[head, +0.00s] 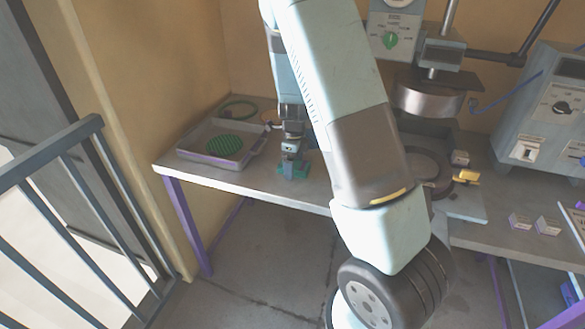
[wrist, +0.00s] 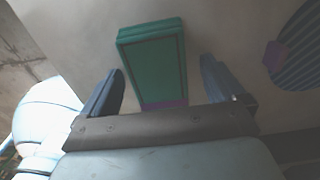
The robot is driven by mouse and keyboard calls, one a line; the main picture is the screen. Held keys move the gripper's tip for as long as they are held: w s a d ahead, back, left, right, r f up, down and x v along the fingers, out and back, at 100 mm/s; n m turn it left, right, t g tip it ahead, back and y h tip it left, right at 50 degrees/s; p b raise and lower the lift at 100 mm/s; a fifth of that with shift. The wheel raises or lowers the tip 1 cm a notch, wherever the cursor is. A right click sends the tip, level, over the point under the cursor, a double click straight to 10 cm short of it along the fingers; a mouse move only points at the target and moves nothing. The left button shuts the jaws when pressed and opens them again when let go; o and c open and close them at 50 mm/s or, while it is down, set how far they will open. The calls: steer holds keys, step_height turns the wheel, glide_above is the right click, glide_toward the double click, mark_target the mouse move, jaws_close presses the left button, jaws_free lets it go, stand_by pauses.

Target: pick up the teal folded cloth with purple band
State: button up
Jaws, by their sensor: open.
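The teal folded cloth (wrist: 153,68) lies on the bench top, with part of its purple band (wrist: 165,103) showing at its near end in the wrist view. My gripper (wrist: 162,85) is open, with one finger on each side of the cloth and a gap to each. In the head view my gripper (head: 293,155) points down over the cloth (head: 284,171), which is partly hidden behind it. I cannot tell whether the fingers reach down to the bench.
A grey tray (head: 188,152) with a green ribbed disc (head: 223,145) stands left of the cloth. A green ring (head: 238,108) lies behind it. The press (head: 430,98) stands to the right, with small boxes (head: 547,225) farther right. A railing (head: 50,160) is at the far left.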

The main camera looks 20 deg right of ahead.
steer(key=c, duration=1.1)
steer(key=shift+o, duration=0.2)
steer(key=shift+r, duration=0.5)
steer(key=r, duration=0.2)
steer(key=shift+s+r, duration=0.2)
steer(key=shift+r, duration=0.15)
steer(key=s+r, duration=0.1)
steer(key=s+d+r, duration=0.1)
steer(key=s+r, duration=0.2)
steer(key=r, duration=0.1)
steer(key=shift+s+d+r, duration=0.15)
steer(key=shift+d+r, duration=0.1)
steer(key=shift+d, duration=0.15)
steer(key=s+d+r, duration=0.3)
steer(key=s, duration=0.5)
steer(key=shift+s+d+r, duration=0.15)
steer(key=shift+d+r, duration=0.1)
steer(key=shift+r, duration=0.15)
